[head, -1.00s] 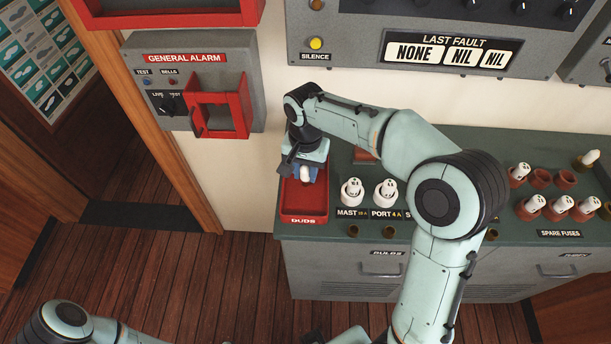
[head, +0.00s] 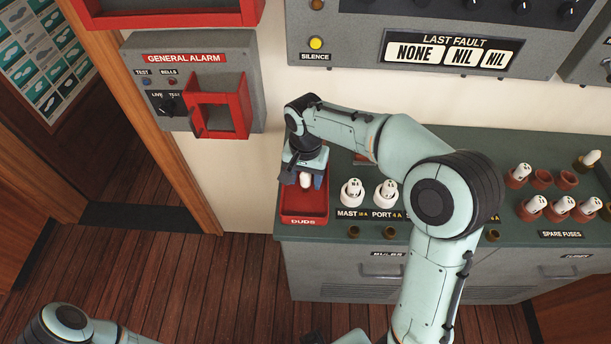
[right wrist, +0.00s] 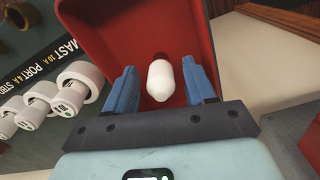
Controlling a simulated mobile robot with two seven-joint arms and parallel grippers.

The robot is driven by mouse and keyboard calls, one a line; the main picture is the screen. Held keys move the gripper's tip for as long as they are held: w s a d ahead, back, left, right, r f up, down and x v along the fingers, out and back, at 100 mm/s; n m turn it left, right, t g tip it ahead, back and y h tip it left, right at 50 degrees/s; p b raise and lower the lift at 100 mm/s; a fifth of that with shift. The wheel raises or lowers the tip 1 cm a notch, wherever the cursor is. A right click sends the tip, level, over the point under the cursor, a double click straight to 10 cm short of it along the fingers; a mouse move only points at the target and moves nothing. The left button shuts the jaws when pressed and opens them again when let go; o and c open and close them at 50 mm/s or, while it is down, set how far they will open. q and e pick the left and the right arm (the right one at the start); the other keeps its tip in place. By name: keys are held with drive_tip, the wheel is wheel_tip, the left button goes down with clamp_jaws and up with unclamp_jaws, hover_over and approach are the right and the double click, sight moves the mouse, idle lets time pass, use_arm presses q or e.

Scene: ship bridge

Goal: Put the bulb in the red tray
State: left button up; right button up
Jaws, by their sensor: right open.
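The red tray (head: 304,208), labelled DUDS, sits at the left end of the green counter. The white bulb (head: 306,181) is over or in the tray; in the right wrist view the bulb (right wrist: 160,78) lies between my blue fingertips with a gap on each side. My right gripper (head: 304,179) is open and points down into the tray from above. I cannot tell whether the bulb touches the tray floor. The right wrist view shows the red tray's walls (right wrist: 107,25) around the fingers. My left gripper is out of view.
White fuses in sockets, marked MAST (head: 352,191) and PORT (head: 385,193), stand just right of the tray. Spare fuses (head: 562,207) are at the far right. The general alarm box (head: 190,80) is on the wall left of the tray. My right arm covers the counter's middle.

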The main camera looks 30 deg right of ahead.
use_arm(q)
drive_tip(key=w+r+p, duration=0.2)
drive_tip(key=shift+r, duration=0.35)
use_arm(e)
wheel_tip(320, 180, up, 12)
drive_tip(key=shift+r, duration=0.15)
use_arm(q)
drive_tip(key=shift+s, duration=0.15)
